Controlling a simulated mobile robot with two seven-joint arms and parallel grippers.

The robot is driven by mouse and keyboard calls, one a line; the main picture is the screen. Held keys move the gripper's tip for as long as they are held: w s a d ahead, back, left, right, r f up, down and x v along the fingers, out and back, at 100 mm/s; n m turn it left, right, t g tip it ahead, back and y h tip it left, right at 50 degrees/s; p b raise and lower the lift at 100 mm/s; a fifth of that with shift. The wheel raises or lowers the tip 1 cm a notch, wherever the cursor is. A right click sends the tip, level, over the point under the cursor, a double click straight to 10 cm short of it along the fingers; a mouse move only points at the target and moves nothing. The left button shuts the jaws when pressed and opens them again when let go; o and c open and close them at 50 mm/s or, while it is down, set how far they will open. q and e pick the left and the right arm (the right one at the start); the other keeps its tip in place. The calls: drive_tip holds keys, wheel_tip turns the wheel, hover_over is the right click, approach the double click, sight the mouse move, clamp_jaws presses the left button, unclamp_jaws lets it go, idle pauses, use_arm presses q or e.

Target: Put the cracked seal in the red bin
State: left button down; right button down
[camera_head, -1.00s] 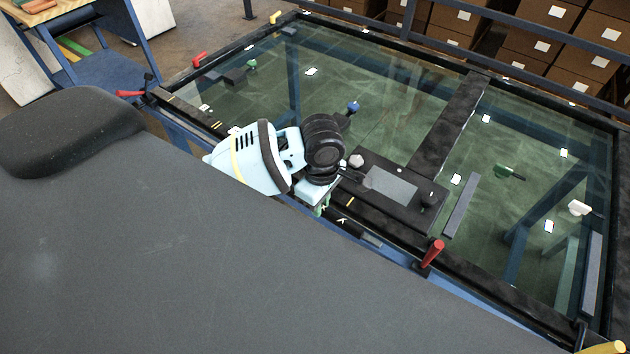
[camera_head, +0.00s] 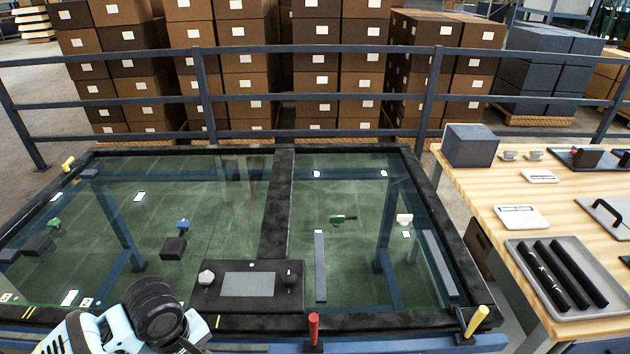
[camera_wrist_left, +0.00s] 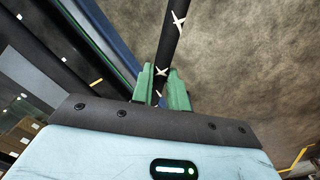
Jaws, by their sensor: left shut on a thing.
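The cracked seal (camera_wrist_left: 170,40) is a thin black strip with white crack marks in the left wrist view. My left gripper (camera_wrist_left: 161,74) has its green fingers shut on it, and the seal sticks out past the fingertips toward the top of the picture. In the head view my left arm (camera_head: 150,312) shows at the bottom left; its fingers and the held seal do not show there. My right gripper is in neither view. I see no red bin in these frames.
A glass-topped frame (camera_head: 278,200) fills the middle, with a red handle (camera_head: 313,330) and a yellow handle (camera_head: 476,320). On the right a wooden table (camera_head: 470,198) holds a grey tray (camera_head: 562,312) of black strips, one white-marked. A railing (camera_head: 320,50) and stacked boxes stand behind.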

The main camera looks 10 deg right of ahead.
use_arm(q)
drive_tip(key=m, duration=0.3)
drive_tip(key=shift+s+a+f+m, duration=0.2)
drive_tip(key=shift+s+f+m, duration=0.05)
drive_tip(key=shift+f+m, duration=0.15)
drive_tip(key=m, duration=0.4)
drive_tip(key=shift+s+a+f+m, duration=0.2)
drive_tip(key=shift+s+f+m, duration=0.1)
drive_tip(key=shift+s+m, duration=0.1)
drive_tip(key=shift+d, duration=0.1)
